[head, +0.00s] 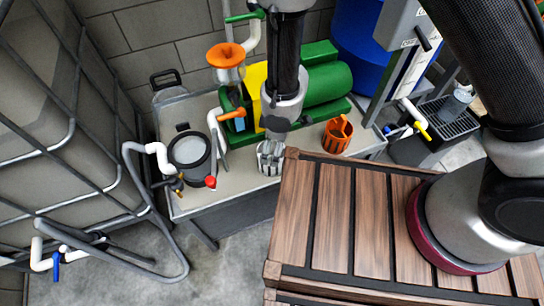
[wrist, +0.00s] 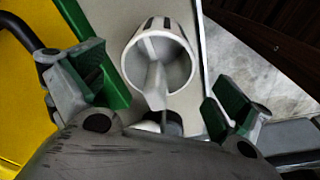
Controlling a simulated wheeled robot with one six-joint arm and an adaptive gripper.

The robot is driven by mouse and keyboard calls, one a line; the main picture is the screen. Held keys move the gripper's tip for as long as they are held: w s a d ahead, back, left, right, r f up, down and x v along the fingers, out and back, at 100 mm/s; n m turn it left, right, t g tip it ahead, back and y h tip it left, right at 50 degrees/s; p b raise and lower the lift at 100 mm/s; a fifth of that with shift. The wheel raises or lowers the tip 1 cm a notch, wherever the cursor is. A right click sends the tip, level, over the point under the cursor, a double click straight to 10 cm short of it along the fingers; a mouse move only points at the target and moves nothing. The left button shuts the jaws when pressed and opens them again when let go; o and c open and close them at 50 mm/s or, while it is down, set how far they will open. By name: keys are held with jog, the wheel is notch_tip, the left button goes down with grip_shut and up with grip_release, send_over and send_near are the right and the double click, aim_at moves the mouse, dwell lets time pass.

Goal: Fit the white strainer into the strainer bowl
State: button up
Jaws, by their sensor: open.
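The white strainer (wrist: 137,65) is a slotted cup with a thin upright fin inside its open mouth. It stands near the bench's front edge. In the head view the strainer (head: 270,158) shows just below my gripper (head: 276,126). In the wrist view my gripper (wrist: 160,98) is open, one finger to each side of the strainer, and holds nothing. I cannot tell for certain which vessel is the strainer bowl: a black-rimmed round pot (head: 189,149) stands left on the bench, and a clear cup (head: 456,104) stands on a black rack at the right.
An orange strainer (head: 337,134) stands right of the white one. A green and yellow machine (head: 318,82) with an orange funnel (head: 225,55) is behind. A slatted wooden crate (head: 350,215) stands in front, close to the bench (head: 235,176). A metal-barred tank is at left.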

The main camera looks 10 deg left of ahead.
aim_at(272, 151)
jog(key=f, duration=0.4)
jog(key=shift+w+a+f, duration=0.1)
jog(key=shift+a+f, duration=0.05)
jog(key=shift+a, duration=0.25)
jog(key=c, duration=1)
jog(key=shift+r, duration=0.25)
